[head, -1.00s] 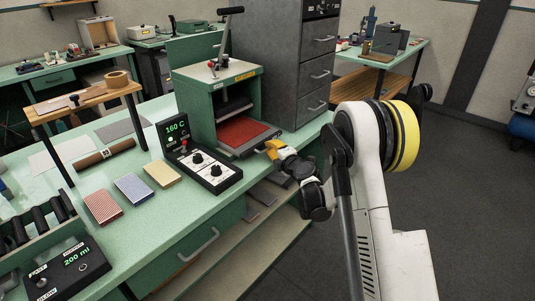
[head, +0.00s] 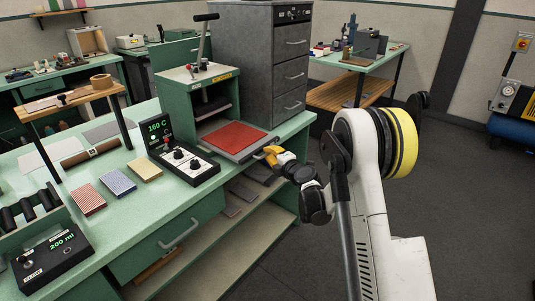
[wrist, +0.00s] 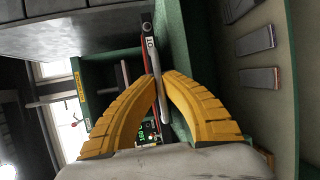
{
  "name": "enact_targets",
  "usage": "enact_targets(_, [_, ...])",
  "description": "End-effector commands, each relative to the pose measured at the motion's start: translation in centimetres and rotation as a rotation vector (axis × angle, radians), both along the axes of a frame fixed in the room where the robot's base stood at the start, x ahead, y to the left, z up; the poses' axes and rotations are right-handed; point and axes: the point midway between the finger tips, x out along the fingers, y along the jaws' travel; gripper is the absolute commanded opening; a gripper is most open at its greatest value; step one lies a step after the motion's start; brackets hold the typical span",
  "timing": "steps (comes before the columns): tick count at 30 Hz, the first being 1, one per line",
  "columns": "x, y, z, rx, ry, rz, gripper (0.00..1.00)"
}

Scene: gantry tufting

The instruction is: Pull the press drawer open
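The green press (head: 202,92) stands on the bench, with a tall lever on top. Its drawer, a flat tray with a red pad (head: 234,136), sticks well out of the press front towards the lower right. My gripper (head: 267,152) is at the drawer's front edge. In the wrist view its yellow fingers (wrist: 160,78) are closed around the grey drawer handle (wrist: 158,95). The handle shows as a thin bar between the fingertips. In the head view the fingers hide most of the handle.
A control box reading 160 C (head: 183,156) stands left of the drawer. A grey drawer cabinet (head: 262,65) stands behind the press. Colored blocks (head: 117,182) lie on the bench (head: 150,210). Open floor lies to the right.

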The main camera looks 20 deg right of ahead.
Motion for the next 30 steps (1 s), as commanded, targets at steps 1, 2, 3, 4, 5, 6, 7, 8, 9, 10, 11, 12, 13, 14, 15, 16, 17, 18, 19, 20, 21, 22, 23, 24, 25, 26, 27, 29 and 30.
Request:
enact_targets(1, [0.0, 0.0, 0.0, 0.0, 0.0, -0.001, 0.0])
enact_targets(2, [0.0, 0.0, 0.0, 0.0, 0.0, -0.001, 0.0])
enact_targets(3, [0.0, -0.1, 0.0, 0.0, 0.0, -0.001, 0.16])
enact_targets(4, [0.0, -0.1, 0.0, 0.0, 0.0, -0.001, 0.18])
enact_targets(5, [0.0, -0.1, 0.0, 0.0, 0.0, -0.001, 0.18])
enact_targets(6, [0.0, -0.1, 0.0, 0.0, 0.0, -0.001, 0.18])
enact_targets(7, [0.0, 0.0, 0.0, 0.0, 0.0, -0.001, 0.18])
enact_targets(8, [0.0, 0.0, 0.0, 0.0, 0.0, -0.001, 0.18])
enact_targets(9, [0.0, 0.0, 0.0, 0.0, 0.0, -0.001, 0.18])
enact_targets(10, [0.0, 0.0, 0.0, 0.0, 0.0, -0.001, 0.18])
enact_targets(11, [0.0, 0.0, 0.0, 0.0, 0.0, -0.001, 0.18])
enact_targets(12, [0.0, 0.0, 0.0, 0.0, 0.0, -0.001, 0.18])
enact_targets(13, [-0.1, -0.1, 0.0, 0.0, 0.0, -0.001, 0.18])
enact_targets(14, [-0.2, -0.1, 0.0, 0.0, 0.0, -0.001, 0.18])
enact_targets(15, [-0.5, -0.2, 0.1, 0.0, 0.0, -0.001, 0.18])
enact_targets(16, [-0.9, -0.3, 0.1, 0.0, 0.0, -0.001, 0.18])
enact_targets(17, [-1.3, -0.4, 0.2, 0.001, 0.0, -0.002, 0.18])
enact_targets(18, [-1.9, -0.6, 0.4, 0.0, 0.0, -0.003, 0.18])
enact_targets(19, [-2.5, -0.7, 0.5, 0.0, 0.0, -0.003, 0.18])
enact_targets(20, [-3.1, -0.9, 0.6, -0.001, 0.0, -0.004, 0.18])
enact_targets(21, [-4.0, -1.1, 0.8, -0.001, 0.0, -0.004, 0.18])
enact_targets(22, [-4.7, -1.2, 0.9, 0.0, 0.0, -0.003, 0.18])
enact_targets(23, [-5.4, -1.4, 1.0, 0.0, 0.0, -0.003, 0.18])
enact_targets(24, [-6.3, -1.6, 1.2, 0.0, 0.0, -0.003, 0.18])
enact_targets(25, [-6.9, -1.8, 1.3, 0.0, 0.0, -0.004, 0.18])
enact_targets(26, [-7.5, -1.9, 1.4, -0.001, 0.0, -0.004, 0.18])
enact_targets(27, [-8.3, -2.0, 1.6, 0.0, 0.0, -0.003, 0.18])
enact_targets(29, [-9.3, -2.3, 1.7, 0.0, 0.0, -0.003, 0.18])
enact_targets(30, [-9.9, -2.4, 1.9, 0.0, 0.0, -0.003, 0.18])
